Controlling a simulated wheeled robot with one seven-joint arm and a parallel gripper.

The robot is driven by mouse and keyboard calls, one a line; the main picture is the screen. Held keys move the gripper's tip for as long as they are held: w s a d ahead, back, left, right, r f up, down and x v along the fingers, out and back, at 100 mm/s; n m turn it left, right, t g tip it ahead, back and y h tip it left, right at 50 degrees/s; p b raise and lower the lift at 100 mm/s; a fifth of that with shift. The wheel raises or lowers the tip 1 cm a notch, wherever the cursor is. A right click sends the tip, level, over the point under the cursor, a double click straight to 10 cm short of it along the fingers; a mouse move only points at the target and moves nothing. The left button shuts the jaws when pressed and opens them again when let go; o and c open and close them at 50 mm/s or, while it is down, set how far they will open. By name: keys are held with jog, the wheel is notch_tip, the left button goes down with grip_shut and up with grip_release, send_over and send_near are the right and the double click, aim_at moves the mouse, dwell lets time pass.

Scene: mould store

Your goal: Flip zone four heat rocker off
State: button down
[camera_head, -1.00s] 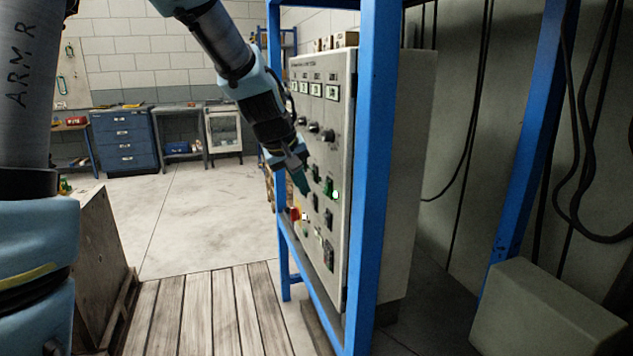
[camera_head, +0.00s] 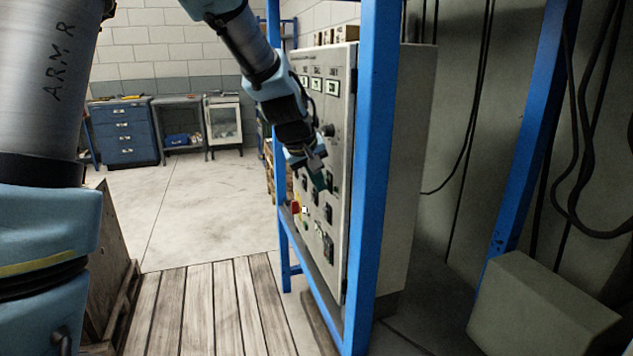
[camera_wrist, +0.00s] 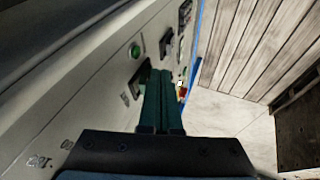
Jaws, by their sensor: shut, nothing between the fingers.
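The grey control panel (camera_head: 341,225) stands upright inside a blue frame, its face seen at a steep angle. Black rocker switches sit on its lower half, one of them (camera_head: 328,213) just below my gripper. My gripper (camera_head: 320,183) has its dark green fingers shut and empty, close to the panel face. In the wrist view, the closed fingertips (camera_wrist: 162,74) are beside a black rocker (camera_wrist: 141,76), partly hidden by them; contact cannot be told. A round green lamp (camera_wrist: 134,50) and another rocker (camera_wrist: 165,44) lie beyond. The zone labels are unreadable.
A blue post (camera_head: 374,150) stands in front of the panel's right edge. A red knob (camera_head: 295,207) is low on the panel's far side. Wooden slats (camera_head: 215,305) cover the floor in front. A grey box (camera_head: 545,305) sits at right.

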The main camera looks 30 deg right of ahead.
jog(key=shift+r, duration=0.15)
jog(key=shift+r+p, duration=0.65)
jog(key=shift+r, duration=0.05)
